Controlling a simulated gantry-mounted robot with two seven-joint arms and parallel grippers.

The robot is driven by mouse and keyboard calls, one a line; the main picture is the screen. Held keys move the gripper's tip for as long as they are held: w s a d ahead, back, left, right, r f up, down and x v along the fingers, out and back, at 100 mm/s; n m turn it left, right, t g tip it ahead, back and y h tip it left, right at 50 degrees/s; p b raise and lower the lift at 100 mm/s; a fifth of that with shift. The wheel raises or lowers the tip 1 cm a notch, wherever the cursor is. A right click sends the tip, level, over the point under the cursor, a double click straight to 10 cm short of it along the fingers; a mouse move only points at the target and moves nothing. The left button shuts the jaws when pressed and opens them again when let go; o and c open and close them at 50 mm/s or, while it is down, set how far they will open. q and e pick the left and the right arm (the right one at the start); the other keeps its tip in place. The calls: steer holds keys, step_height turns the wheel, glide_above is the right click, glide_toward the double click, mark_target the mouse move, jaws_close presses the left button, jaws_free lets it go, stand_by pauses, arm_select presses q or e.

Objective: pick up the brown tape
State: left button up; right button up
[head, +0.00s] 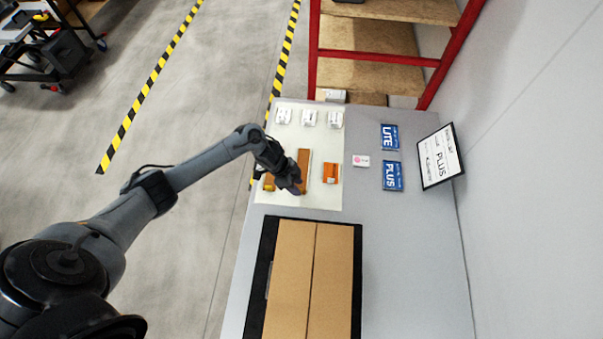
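My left gripper (293,187) is over the white mat (310,200), reaching in from the left. It is dark and small here, so I cannot tell whether its fingers are open or shut, or whether they touch anything. A long brown item (304,160) lies at the gripper's right side, its lower end close to the fingers. Another brown item (268,184) is left of the gripper, partly hidden by the arm. An orange-brown item (331,173) with a pale label lies further right. I cannot tell from this view which is the brown tape. My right gripper is not in view.
Several white boxes (309,117) line the mat's far edge. Blue LITE (390,137) and PLUS (393,176) packs, a small white card (361,160) and a tilted screen (439,157) are at right. A cardboard box (310,280) fills the near table. The table's right-hand strip is clear.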

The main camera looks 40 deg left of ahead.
arm_select(q)
steer(key=shift+x, duration=1.25)
jaws_close()
